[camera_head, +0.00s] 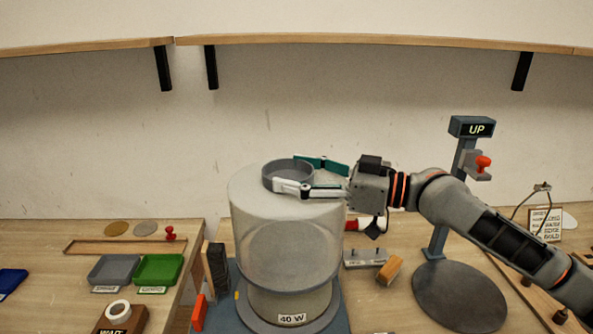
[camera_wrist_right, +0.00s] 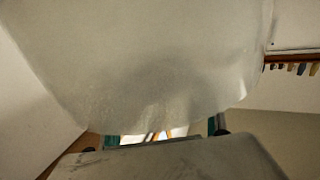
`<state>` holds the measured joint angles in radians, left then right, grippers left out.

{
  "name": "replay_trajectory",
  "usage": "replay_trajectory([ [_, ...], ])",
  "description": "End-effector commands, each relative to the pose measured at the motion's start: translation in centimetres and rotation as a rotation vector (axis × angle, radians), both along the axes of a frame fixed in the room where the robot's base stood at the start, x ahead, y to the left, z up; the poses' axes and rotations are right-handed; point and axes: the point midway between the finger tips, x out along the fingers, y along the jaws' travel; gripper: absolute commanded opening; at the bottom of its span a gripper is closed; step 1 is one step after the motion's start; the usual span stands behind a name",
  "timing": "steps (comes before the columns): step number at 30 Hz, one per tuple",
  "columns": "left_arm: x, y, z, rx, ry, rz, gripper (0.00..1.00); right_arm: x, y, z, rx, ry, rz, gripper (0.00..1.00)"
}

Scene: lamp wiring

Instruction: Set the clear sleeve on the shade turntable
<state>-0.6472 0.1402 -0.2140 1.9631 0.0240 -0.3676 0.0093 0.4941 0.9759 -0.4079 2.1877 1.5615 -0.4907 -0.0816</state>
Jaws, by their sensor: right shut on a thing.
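The clear sleeve (camera_head: 285,240) is a wide, upright, see-through cylinder with a closed pale top and a grey ring-shaped collar (camera_head: 275,180) on it. My right gripper (camera_head: 299,175) is shut on this collar, one finger in front and one behind. The sleeve surrounds the upper part of a narrower drum marked "40 W" on the shade turntable (camera_head: 291,321). The sleeve's lower edge looks above the turntable's base; I cannot tell whether it touches anything. In the right wrist view the sleeve's pale surface (camera_wrist_right: 150,70) fills most of the picture. My left gripper is not in view.
Left of the turntable are a grey tray (camera_head: 113,270), a green tray (camera_head: 158,269) and a tape roll (camera_head: 118,309). Right of it are an orange block (camera_head: 389,270) and a stand with an "UP" sign (camera_head: 472,128). A wall shelf (camera_head: 370,40) runs above.

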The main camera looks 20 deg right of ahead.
Motion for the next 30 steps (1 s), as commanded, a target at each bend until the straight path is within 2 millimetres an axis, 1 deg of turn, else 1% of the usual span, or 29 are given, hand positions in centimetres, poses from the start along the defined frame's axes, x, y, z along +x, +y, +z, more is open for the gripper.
replay_trajectory([
  [1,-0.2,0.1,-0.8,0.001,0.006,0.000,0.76,0.0,0.0,-0.6,0.001,0.001,0.000,0.28],
  [3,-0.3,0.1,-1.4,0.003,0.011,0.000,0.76,0.0,0.0,-1.2,0.000,0.001,0.000,0.28],
  [12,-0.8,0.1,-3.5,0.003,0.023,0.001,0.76,0.0,0.0,-3.3,0.001,0.001,0.000,0.28],
  [21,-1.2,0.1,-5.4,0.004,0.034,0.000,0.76,0.0,0.0,-5.6,-0.001,0.002,0.000,0.28],
  [30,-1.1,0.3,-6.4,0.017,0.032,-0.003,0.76,0.0,0.0,-7.8,0.000,0.003,0.000,0.28],
])
